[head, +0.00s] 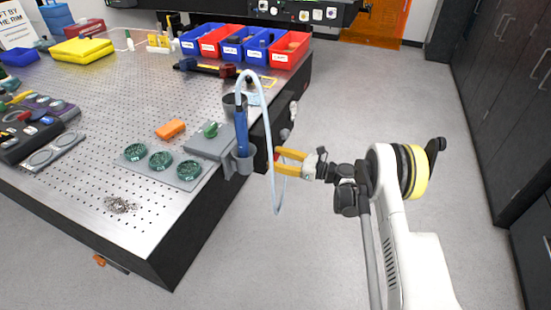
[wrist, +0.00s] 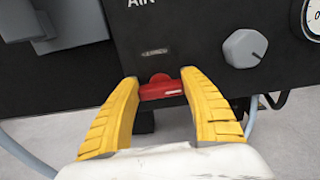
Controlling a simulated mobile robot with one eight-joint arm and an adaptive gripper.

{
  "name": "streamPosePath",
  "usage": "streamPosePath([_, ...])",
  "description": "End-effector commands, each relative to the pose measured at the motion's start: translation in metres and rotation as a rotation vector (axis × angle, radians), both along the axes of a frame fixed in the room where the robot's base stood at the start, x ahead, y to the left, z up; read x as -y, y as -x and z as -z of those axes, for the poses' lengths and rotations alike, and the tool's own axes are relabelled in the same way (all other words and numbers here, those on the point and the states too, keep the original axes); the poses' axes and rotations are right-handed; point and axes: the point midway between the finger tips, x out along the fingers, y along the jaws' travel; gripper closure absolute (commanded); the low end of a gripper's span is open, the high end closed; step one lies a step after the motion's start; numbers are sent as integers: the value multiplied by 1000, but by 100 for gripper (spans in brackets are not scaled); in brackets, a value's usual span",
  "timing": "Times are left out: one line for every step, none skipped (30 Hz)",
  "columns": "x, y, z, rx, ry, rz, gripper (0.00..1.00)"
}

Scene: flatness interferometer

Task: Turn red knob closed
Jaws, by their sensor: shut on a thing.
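The red knob (wrist: 163,89) sticks out from a black panel (wrist: 200,50) in the wrist view, below the letters "AIR". My gripper (wrist: 160,82) has its two yellow fingers on either side of the knob, shut on it. The knob's bar lies roughly crosswise between the fingertips. In the head view, my gripper (head: 277,161) reaches from the right to the side of the table, and a small bit of red shows at its tips. The rest of the knob is hard to make out there.
A grey knob (wrist: 245,48) and part of a gauge (wrist: 312,18) sit right of the red knob. A blue tool in a holder (head: 242,165) with a looping pale hose (head: 278,200) is close to my gripper. The floor (head: 400,100) beyond is clear.

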Motion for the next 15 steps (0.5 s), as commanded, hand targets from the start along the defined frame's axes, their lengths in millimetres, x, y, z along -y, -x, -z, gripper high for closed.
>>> streamPosePath([0, 0, 0, 12, 4, 0, 78])
streamPosePath([0, 0, 0, 23, 8, 0, 78])
streamPosePath([0, 0, 0, 38, 14, 0, 78])
streamPosePath([0, 0, 0, 53, 19, 0, 78])
streamPosePath([0, 1, 0, 67, 24, 0, 78])
streamPosePath([0, 1, 0, 90, 33, 0, 78])
streamPosePath([0, 1, 0, 109, 40, 0, 78])
streamPosePath([0, 1, 0, 130, 47, 0, 78])
streamPosePath([-1, 1, 0, 159, 58, 0, 78])
streamPosePath([-1, 1, 0, 183, 67, 0, 78])
streamPosePath([-1, 1, 0, 208, 75, 0, 78])
streamPosePath([-1, 2, 0, 242, 88, 0, 78])
streamPosePath([-1, 2, 0, 268, 97, 0, 78])
streamPosePath([-1, 2, 0, 294, 107, 0, 78])
streamPosePath([-1, 2, 1, 330, 120, 0, 78])
